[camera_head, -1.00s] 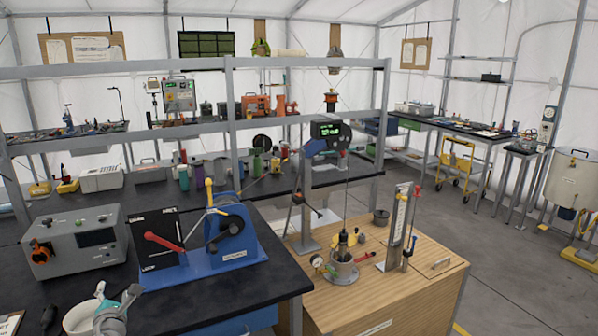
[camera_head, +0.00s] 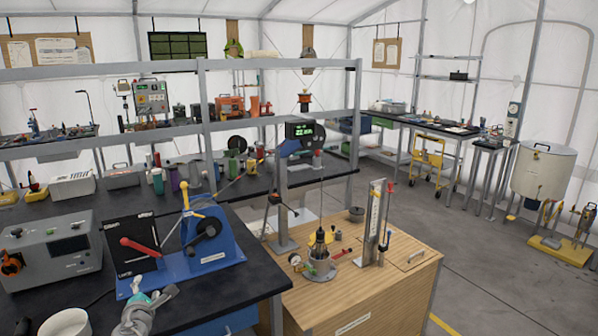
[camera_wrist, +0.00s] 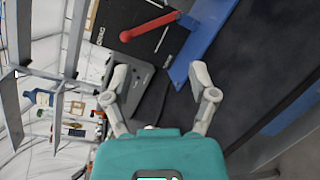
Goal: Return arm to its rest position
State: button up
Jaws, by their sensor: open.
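My gripper (camera_wrist: 159,72) is open and empty in the wrist view, its two grey fingers spread apart over the black bench top, with the teal gripper body below them. The lever also shows in the wrist view (camera_wrist: 150,27).
A grey instrument box (camera_head: 52,250) stands left on the black bench (camera_head: 235,285). A wooden cabinet (camera_head: 345,300) right of it carries a gauge fixture (camera_head: 319,265) and a tall upright scale (camera_head: 374,220). The grey floor (camera_head: 500,290) at right is largely clear.

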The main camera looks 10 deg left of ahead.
jog(key=w+d+f+m+g+h+p, duration=0.1)
jog(key=w+d+f+m+g+h, duration=0.3)
jog(key=d, duration=0.9)
jog(key=w+d+f+m+t+h, duration=0.1)
jog(key=w+d+m+h, duration=0.2)
jog(key=w+d+m, duration=0.7)
jog(key=d+f+m+g+h+p, duration=0.1)
jog(key=d+f+m+g+h, duration=0.15)
jog(key=d, duration=1.35)
jog(key=s+d+f+m+g+y+p, duration=0.1)
jog(key=s+d+m+g, duration=0.3)
jog(key=d, duration=1)
jog(key=s+d+f+m+g+y+p, duration=0.1)
jog(key=s+d+f+m+g, duration=0.2)
jog(key=s+d+m, duration=0.6)
jog(key=s+d+g, duration=0.1)
jog(key=d+g, duration=0.1)
jog(key=d, duration=0.3)
jog(key=shift+d+f+p, duration=0.15)
jog(key=shift+p, duration=0.25)
jog(key=shift+g, duration=0.25)
jog(key=shift+c, duration=1.2)
